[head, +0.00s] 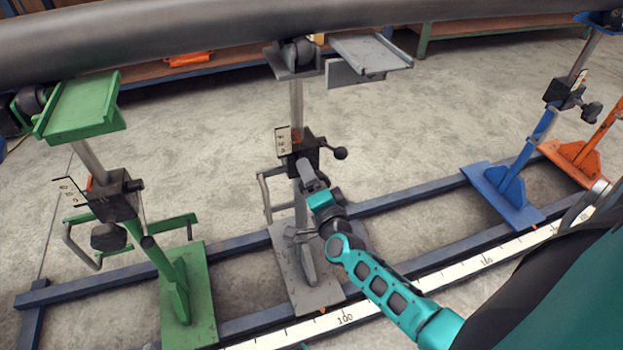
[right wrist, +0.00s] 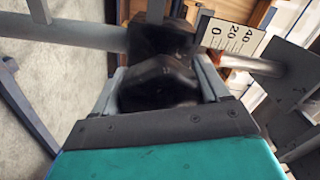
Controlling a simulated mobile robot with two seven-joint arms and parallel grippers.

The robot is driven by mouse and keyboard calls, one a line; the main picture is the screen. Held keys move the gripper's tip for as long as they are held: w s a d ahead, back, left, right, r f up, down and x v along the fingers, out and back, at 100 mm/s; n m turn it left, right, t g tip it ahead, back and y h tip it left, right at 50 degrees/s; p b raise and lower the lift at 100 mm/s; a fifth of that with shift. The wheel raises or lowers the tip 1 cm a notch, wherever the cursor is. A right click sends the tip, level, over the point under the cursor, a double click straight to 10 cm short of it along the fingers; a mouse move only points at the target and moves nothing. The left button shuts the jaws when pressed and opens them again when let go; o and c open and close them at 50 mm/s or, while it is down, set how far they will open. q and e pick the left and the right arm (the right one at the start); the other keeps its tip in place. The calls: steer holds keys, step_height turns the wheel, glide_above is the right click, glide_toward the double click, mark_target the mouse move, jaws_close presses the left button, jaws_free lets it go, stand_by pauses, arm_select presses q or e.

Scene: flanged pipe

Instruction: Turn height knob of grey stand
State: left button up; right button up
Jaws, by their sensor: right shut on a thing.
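The grey stand (head: 297,105) stands upright in the middle of the head view, under the large pipe (head: 200,42). Its black clamp block (head: 316,152) sits partway up the post, with a scale plate (head: 284,140) beside it. My right gripper (head: 308,176) reaches up to the front of this block. In the right wrist view the gripper's two fingers are shut on the black height knob (right wrist: 158,84), one finger on each side. The scale plate (right wrist: 233,38) shows just beyond it. My left gripper is not in view.
A green stand (head: 185,280) is to the left, a blue stand (head: 510,190) and an orange stand (head: 580,160) to the right. A blue rail frame (head: 415,205) and a white ruler strip (head: 470,263) run along the floor. A small black-knobbed lever (head: 340,153) juts right from the block.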

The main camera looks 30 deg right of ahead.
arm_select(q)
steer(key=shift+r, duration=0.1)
arm_select(e)
steer(key=o, duration=1)
steer(key=shift+s, duration=0.1)
steer(key=shift+s+a, duration=0.1)
steer(key=shift+s, duration=0.2)
arm_select(q)
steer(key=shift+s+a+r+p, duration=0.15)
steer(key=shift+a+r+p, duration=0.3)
steer(key=shift+p, duration=0.8)
arm_select(e)
steer(key=shift+v, duration=6.1)
